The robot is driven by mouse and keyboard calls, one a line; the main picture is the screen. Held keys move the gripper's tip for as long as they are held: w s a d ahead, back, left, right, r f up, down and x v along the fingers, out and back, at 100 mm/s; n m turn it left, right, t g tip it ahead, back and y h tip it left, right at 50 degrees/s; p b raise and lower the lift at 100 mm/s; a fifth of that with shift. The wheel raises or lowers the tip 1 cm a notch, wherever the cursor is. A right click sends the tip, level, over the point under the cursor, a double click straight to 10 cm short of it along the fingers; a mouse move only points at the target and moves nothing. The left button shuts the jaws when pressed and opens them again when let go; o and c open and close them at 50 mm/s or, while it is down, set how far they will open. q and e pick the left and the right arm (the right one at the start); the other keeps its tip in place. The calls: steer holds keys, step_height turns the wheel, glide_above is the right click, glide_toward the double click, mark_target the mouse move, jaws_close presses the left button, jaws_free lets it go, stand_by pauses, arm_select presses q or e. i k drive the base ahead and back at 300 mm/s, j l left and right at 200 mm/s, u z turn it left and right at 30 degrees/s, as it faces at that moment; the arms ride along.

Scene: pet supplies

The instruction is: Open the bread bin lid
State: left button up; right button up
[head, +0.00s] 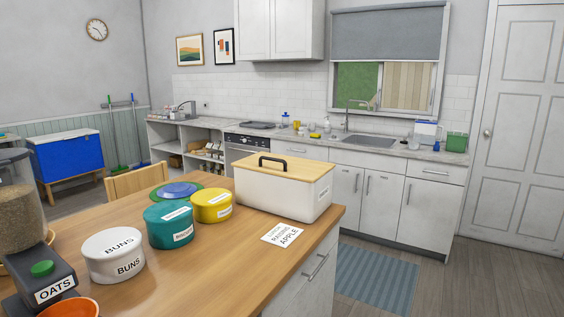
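A cream-white bread bin (275,195) stands at the far right corner of the wooden island top. Its light wooden lid (310,171) lies flat on it, closed. A black arched handle (272,161) sits on top of the lid, towards its left end. A small white label is on the bin's right-hand face; its text is too small to read. Neither of my grippers shows in the head view.
On the island top (185,255) are a white BUNS tin (113,262), a teal tin (160,230), a yellow tin (207,210), a blue plate (178,190), a dark OATS container (35,290), an orange bowl (70,308) and a paper card (282,235).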

mark_target(300, 169)
steer(key=i+l+u, duration=0.1)
steer(key=u, duration=0.3)
steer(key=i+l+u, duration=0.1)
steer(key=u, duration=0.3)
steer(key=l+u, duration=0.2)
steer(key=u, duration=0.2)
steer(key=i+l+u, duration=0.25)
steer(key=l, duration=0.55)
steer(key=l+u, duration=0.25)
steer(key=l, duration=0.55)
steer(key=i+l+u, duration=0.1)
steer(key=l+u, duration=0.2)
steer(key=l, duration=0.55)
